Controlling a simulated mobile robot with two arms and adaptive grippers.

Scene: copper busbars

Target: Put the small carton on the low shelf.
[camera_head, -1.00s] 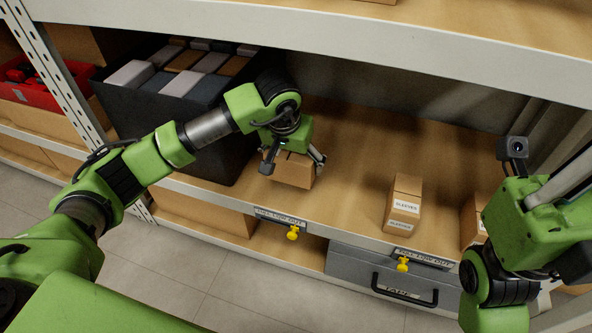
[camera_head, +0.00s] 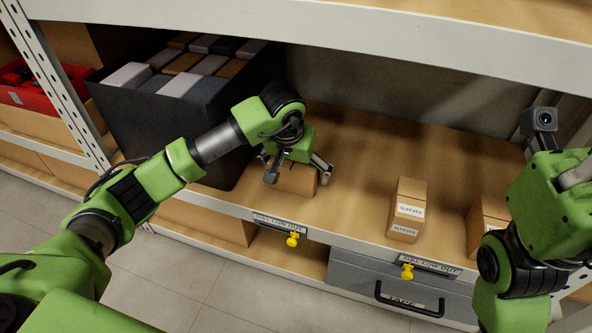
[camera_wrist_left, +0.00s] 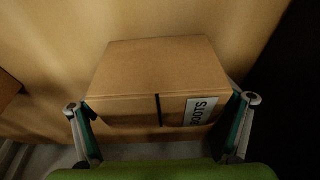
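My left gripper (camera_head: 297,176) is over the carton, pointing down, with one finger on each side. In the left wrist view its fingertips (camera_wrist_left: 162,102) are spread wider than the carton, with narrow gaps beside it. The carton's underside is hidden. My right arm is at the right edge; its fingers are not visible.
A dark bin (camera_head: 117,112) of packed boxes stands left of the gripper. A carton labelled "SLEEVES" (camera_head: 407,210) stands to the right, with another (camera_head: 476,213) partly behind my right arm. A white beam (camera_head: 330,45) crosses above. Yellow knobs and a grey drawer (camera_head: 350,273) lie below.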

